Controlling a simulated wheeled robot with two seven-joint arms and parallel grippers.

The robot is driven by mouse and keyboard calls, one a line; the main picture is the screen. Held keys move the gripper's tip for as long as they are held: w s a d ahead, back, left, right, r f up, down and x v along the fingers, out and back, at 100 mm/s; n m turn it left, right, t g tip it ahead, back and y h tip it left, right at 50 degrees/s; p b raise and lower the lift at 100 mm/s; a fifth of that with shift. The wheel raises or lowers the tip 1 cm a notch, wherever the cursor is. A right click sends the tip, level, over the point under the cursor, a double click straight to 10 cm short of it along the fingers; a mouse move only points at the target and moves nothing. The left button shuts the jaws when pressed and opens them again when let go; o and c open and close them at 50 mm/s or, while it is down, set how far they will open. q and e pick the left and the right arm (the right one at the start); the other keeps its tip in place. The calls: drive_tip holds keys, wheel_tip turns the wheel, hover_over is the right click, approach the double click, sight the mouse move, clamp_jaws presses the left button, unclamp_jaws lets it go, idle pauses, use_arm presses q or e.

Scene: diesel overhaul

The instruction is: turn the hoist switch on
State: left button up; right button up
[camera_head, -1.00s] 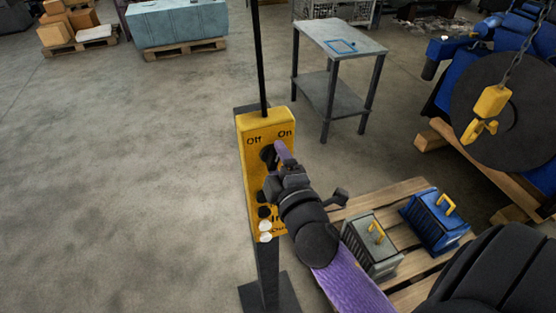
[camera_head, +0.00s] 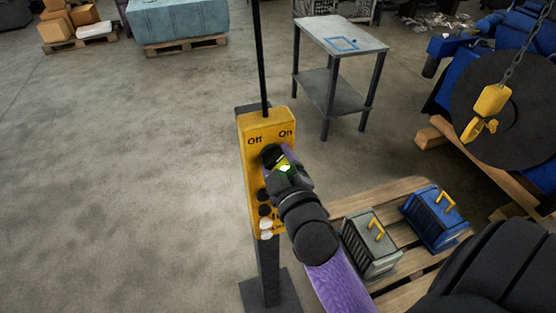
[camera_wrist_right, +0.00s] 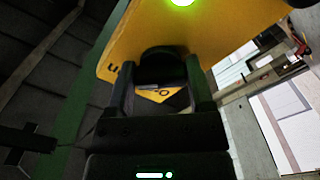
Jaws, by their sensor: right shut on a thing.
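The yellow hoist control box (camera_head: 256,135) stands on a dark post, with "Off" and "On" printed near its top. The black hoist switch knob (camera_head: 271,153) is below the labels, partly covered by my right gripper (camera_head: 281,163). In the right wrist view the right gripper (camera_wrist_right: 165,98) has its two fingers on either side of the black knob (camera_wrist_right: 165,64) and is shut on it. A bright green light (camera_wrist_right: 183,2) shows on the yellow box there. The knob's exact pointing is hidden. My left gripper is not in view.
Black and white buttons (camera_head: 265,222) sit lower on the box. A pallet (camera_head: 405,188) with a grey and a blue unit is at right. A yellow hook (camera_head: 480,130) hangs by a blue engine. A grey table (camera_head: 340,38) stands behind. Floor at left is clear.

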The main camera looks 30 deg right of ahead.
idle(0.3)
drive_tip(key=o, duration=1.2)
drive_tip(key=shift+o, duration=0.2)
drive_tip(key=b+v, duration=0.2)
drive_tip(key=v, duration=0.8)
drive_tip(key=shift+b, duration=0.3)
drive_tip(key=shift+d, duration=0.1)
